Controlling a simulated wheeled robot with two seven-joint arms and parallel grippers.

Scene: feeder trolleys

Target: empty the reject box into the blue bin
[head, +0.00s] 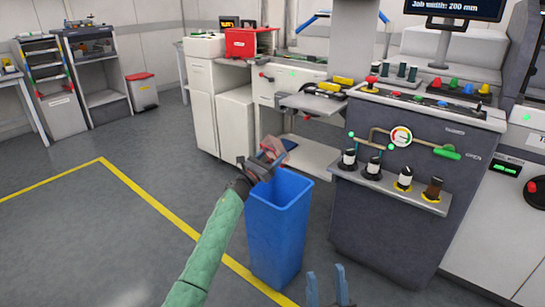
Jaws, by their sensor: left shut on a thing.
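The blue bin (277,220) stands on the floor in the middle of the head view, its open top facing up. My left gripper (266,160) is over the bin's rim at its back left. It is shut on a small reddish-brown thing (272,146), which looks like the reject box and appears tilted. The gripper hides part of it, and I cannot see what is inside it. My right gripper (328,287) shows only its blue fingertips at the bottom edge, apart and empty, in front of the bin to the right.
A dark grey machine (385,215) with knobs, a gauge and a shelf of bottles stands close to the right of the bin. White cabinets (236,120) stand behind it, with a red box (249,42) on top. The floor to the left is clear, with a yellow line (150,198).

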